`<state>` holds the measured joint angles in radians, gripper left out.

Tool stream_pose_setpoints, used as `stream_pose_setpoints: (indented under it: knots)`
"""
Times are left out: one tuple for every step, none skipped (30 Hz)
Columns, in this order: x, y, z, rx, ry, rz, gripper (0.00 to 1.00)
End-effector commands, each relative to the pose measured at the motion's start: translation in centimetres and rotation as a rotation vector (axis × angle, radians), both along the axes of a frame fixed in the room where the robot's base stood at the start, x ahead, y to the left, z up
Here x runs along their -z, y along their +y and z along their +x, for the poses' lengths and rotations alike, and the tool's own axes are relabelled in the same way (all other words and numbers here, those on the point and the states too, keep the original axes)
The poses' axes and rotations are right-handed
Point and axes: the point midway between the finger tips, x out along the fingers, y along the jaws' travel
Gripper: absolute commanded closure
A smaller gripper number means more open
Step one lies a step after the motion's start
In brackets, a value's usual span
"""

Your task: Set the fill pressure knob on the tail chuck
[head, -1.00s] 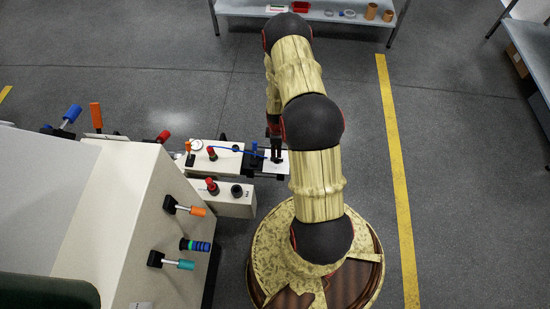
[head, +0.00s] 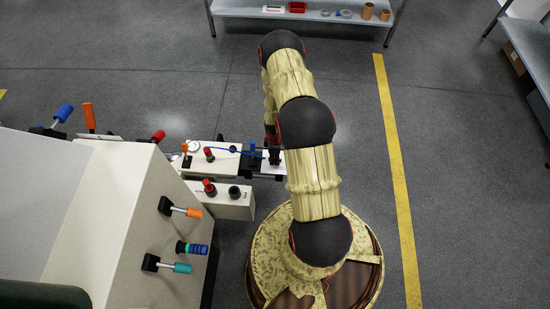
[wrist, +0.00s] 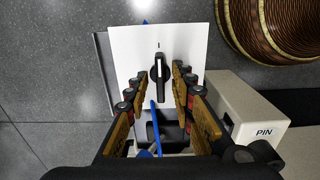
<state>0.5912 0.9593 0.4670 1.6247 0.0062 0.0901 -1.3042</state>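A black pointer knob (wrist: 159,76) with a white line stands on a white plate (wrist: 126,44) in the wrist view. A short dark mark on the plate lies just beyond the knob. My gripper (wrist: 161,73) is open, with one finger on each side of the knob. Gaps show between the fingertips and the knob. In the head view my gripper (head: 273,156) is over the white plate (head: 267,167) at the right end of the bench unit, and the knob is hidden there. A blue hose (wrist: 154,115) runs below the knob between the fingers.
A beige box marked PIN (wrist: 245,108) is close to the right finger in the wrist view. A red-capped knob (head: 209,188) and a gauge (head: 194,146) are left of the plate. The large machine (head: 120,215) with several coloured handles fills the left.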

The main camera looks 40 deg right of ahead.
Motion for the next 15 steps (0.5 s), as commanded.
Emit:
stream_pose_setpoints:
  knots:
    - [0.0,0.0,0.0,0.0,0.0,0.0,0.8]
    - [-0.01,0.0,0.0,0.0,0.0,0.0,0.82]
    - [-0.01,0.01,-0.01,0.0,0.0,0.0,0.84]
    - [0.0,0.01,-0.01,0.0,0.0,0.0,0.86]
    - [-0.01,0.0,0.0,0.0,0.0,0.0,0.88]
    - [-0.01,0.01,-0.01,0.0,0.0,0.0,0.9]
    - [-0.01,0.01,-0.01,0.0,0.0,0.0,0.92]
    - [-0.01,0.01,-0.01,0.0,0.0,0.0,0.93]
    - [-0.01,0.01,-0.01,0.0,0.0,0.0,0.96]
    - [-0.01,0.01,-0.01,0.0,0.0,0.0,0.97]
    - [-0.01,0.01,-0.01,0.0,0.0,0.0,0.99]
    - [-0.01,0.01,-0.01,0.0,0.0,0.0,1.0]
    - [-0.01,0.0,0.0,0.0,0.0,0.0,1.0]
    - [-0.01,0.0,0.0,0.0,0.0,0.0,1.0]
    - [-0.01,0.0,0.0,0.0,0.0,0.0,1.0]
